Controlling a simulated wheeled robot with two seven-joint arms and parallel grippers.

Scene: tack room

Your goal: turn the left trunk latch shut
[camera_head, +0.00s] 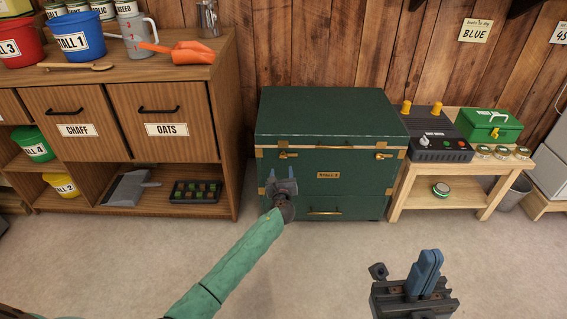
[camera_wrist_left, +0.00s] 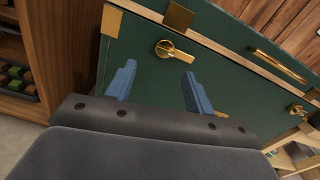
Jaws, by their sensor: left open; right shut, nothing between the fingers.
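The green trunk (camera_head: 350,195) stands against the wall, lid down. Its left latch (camera_head: 287,155) is a brass disc with a lever lying sideways, roughly along the lid seam, pointing right. In the left wrist view this latch (camera_wrist_left: 173,51) is just beyond the fingertips, slightly above the gap between them. My left gripper (camera_head: 282,182) is open and empty in front of the trunk, just below the latch in the head view; its fingers (camera_wrist_left: 160,75) appear apart from it. The right latch (camera_head: 383,155) has its lever pointing right too. My right gripper (camera_head: 430,262) is shut and empty, low at front right.
A wooden cabinet (camera_head: 228,130) stands left of the trunk, with buckets and an orange scoop (camera_head: 185,53) on top. A low bench (camera_head: 450,193) to the right carries a dark control box (camera_head: 436,140) and a green case (camera_head: 489,125). The floor in front is clear.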

